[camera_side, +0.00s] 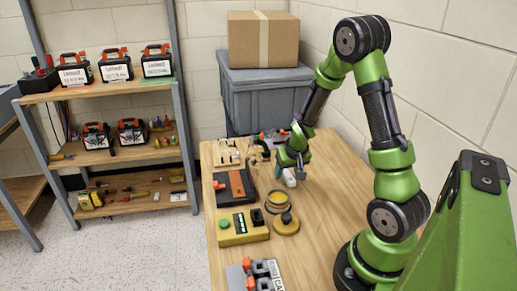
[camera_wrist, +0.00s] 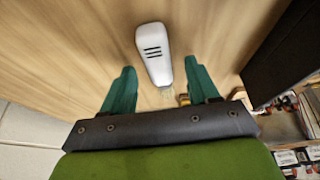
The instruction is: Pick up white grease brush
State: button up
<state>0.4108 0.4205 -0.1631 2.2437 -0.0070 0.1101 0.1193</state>
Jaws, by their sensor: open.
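The white grease brush (camera_wrist: 154,50) lies on the wooden table, with its white handle and three dark slots facing up in the wrist view. Its pale bristles (camera_wrist: 168,94) point toward my gripper. My gripper (camera_wrist: 160,80) is open, with one green finger on each side of the brush's bristle end and visible gaps to both. In the side view the brush (camera_side: 289,177) is a small white shape just below my gripper (camera_side: 291,170), partly hidden by it. I cannot tell how high the fingers are above the table.
A dark case with an orange-brown panel (camera_side: 235,188) lies left of my gripper. Wooden pieces (camera_side: 228,152) lie behind. The table's right side (camera_side: 335,185) is clear.

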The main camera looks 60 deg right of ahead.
aim_at(288, 173)
jog(key=shift+w+d+f, duration=0.1)
jog(key=shift+w+f, duration=0.05)
jog(key=shift+f, duration=0.25)
grip_shut()
notch_tip(288, 173, up, 10)
dwell(0.6)
